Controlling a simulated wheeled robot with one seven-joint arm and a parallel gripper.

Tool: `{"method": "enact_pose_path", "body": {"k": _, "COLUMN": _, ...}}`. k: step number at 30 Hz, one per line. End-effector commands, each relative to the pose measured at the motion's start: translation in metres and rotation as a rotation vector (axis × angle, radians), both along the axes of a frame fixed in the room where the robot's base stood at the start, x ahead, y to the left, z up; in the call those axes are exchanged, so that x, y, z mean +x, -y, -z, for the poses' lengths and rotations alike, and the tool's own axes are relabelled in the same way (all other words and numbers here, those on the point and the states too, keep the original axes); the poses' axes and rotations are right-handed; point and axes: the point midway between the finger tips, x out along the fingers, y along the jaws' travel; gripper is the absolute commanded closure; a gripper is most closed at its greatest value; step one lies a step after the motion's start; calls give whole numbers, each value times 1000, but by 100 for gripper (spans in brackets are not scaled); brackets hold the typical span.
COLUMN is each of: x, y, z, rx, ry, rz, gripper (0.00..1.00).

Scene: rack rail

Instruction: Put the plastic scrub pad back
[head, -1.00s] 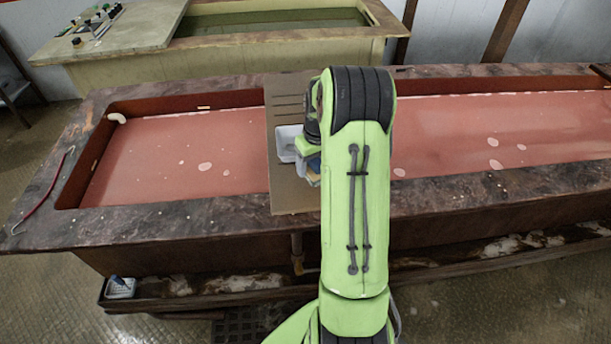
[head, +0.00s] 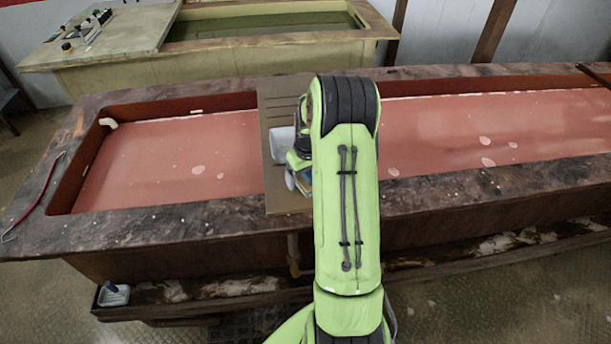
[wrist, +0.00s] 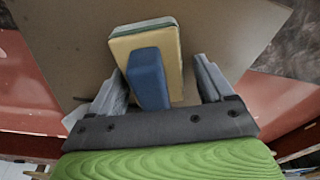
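The scrub pad (wrist: 175,65) shows in the wrist view as a yellow block with a green layer at its far edge. A blue block (wrist: 148,78), perhaps its handle, stands on its near side. My gripper (wrist: 163,80) has its grey fingers spread, one on each side of the blue block, with a visible gap at the right. I cannot tell whether the pad touches the brown board (wrist: 235,30) behind it. In the head view my gripper (head: 297,175) is over the board (head: 288,203), and my arm hides most of the pad.
The board lies across a long trough (head: 150,222) with a red floor. A whitish item (head: 282,145) is on the board beside my gripper. A small white tray (head: 113,296) with a blue item sits on the lower ledge at left. A red-handled tool (head: 38,190) lies on the left rim.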

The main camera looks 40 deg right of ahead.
Motion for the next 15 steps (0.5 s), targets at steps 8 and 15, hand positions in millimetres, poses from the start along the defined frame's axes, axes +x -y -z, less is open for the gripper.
{"method": "enact_pose_path", "body": {"k": 8, "x": -8, "y": 2, "z": 9, "rx": 5, "ry": -21, "rz": 12, "gripper": 9}}
{"method": "enact_pose_path", "body": {"k": 15, "x": -9, "y": 4, "z": -3, "rx": 3, "ry": -23, "rz": 16, "gripper": 9}}
